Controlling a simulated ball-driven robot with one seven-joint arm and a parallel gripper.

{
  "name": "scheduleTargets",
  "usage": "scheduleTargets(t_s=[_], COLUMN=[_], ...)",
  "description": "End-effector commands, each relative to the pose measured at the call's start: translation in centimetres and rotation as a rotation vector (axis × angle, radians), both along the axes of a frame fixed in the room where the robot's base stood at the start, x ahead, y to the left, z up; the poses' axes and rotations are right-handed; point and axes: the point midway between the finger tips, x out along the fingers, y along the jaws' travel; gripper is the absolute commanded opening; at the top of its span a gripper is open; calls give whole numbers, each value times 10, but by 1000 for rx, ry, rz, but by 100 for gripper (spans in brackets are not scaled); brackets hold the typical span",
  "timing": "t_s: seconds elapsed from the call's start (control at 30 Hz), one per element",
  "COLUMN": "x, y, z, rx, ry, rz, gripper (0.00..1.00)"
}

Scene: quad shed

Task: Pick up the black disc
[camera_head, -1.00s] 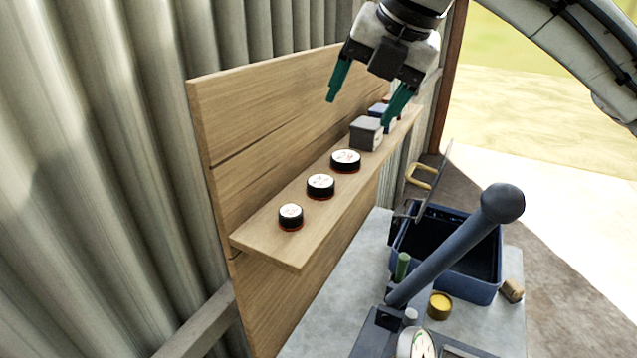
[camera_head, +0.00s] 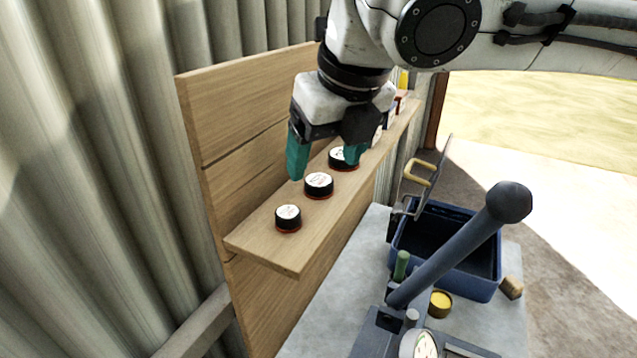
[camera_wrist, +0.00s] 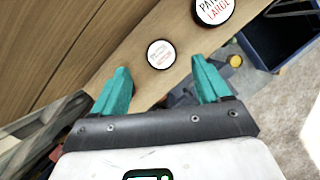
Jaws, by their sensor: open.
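Three black discs with white printed tops and red lower edges stand in a row on a wooden shelf (camera_head: 270,250): the near disc (camera_head: 288,218), the middle disc (camera_head: 318,186) and the far disc (camera_head: 338,158). My gripper (camera_head: 323,171) is open and empty, its teal fingers above the row around the middle and far discs. One fingertip partly covers the far disc. In the wrist view a small white-topped disc (camera_wrist: 161,54) lies ahead between the fingertips. I cannot match these surely to the head view.
The wooden back panel (camera_head: 235,110) rises behind the shelf. Below right are a blue crate (camera_head: 470,285), a thick grey lever (camera_head: 460,245), a yellow-capped item (camera_head: 440,303) and a green cylinder (camera_head: 401,265). My arm hides part of the shelf's far end.

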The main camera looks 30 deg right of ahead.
Motion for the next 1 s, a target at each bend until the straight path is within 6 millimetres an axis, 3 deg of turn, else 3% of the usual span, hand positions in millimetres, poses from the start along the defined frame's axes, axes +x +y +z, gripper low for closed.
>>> scheduleTargets(t_s=[0.3, 0.6, 1.0], x=[14, 16, 16], y=[-1, -1, -1], z=[-37, -40, -40], rx=[0, 0, 0], ry=[1, 0, 0], rz=[-1, -1, -1], gripper=[76, 75, 36])
